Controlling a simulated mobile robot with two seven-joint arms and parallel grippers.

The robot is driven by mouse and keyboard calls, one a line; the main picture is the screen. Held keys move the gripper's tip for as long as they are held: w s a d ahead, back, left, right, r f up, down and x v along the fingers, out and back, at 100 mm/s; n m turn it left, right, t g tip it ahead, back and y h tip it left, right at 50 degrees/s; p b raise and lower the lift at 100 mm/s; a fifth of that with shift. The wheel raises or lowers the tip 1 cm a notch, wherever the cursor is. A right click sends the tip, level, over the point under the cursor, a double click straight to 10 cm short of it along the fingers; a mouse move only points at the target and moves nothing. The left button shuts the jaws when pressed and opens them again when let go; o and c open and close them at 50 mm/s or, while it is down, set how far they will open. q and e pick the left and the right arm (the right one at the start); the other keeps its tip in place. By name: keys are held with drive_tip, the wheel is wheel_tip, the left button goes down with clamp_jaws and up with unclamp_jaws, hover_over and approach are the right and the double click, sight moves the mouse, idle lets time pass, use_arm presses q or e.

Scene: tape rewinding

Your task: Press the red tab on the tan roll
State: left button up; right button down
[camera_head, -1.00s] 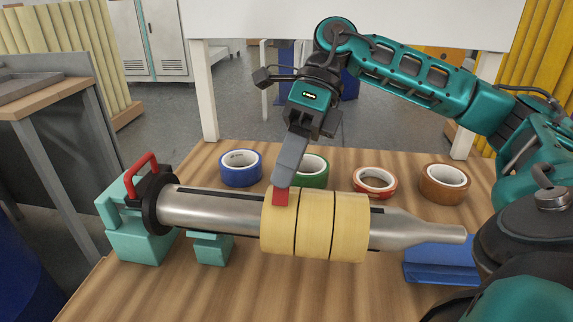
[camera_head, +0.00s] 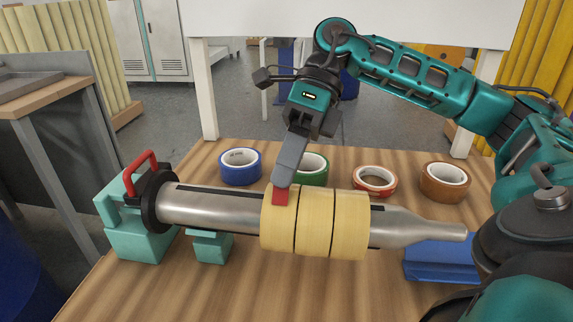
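Tan rolls (camera_head: 315,222) sit side by side around a metal shaft (camera_head: 225,211). The red tab (camera_head: 280,197) is on the upper part of the leftmost tan roll. My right gripper (camera_head: 284,184) points down from above, and its grey fingertips are at the tab's upper edge, seemingly touching it. The fingers look closed together with nothing between them. They cover part of the tab's upper end. My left gripper is not in view.
Blue (camera_head: 240,167), green (camera_head: 312,168), red (camera_head: 374,181) and brown (camera_head: 445,182) tape rolls stand behind the shaft. A teal mount (camera_head: 145,242) with a red handle (camera_head: 140,172) holds the shaft's left end. A blue block (camera_head: 438,262) lies at right. The front tabletop is clear.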

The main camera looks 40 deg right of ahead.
drive_tip(key=c, duration=1.3)
unclamp_jaws()
drive_tip(key=shift+f, duration=0.1)
drive_tip(key=shift+p+v, duration=1.75)
drive_tip(key=shift+v, duration=4.85)
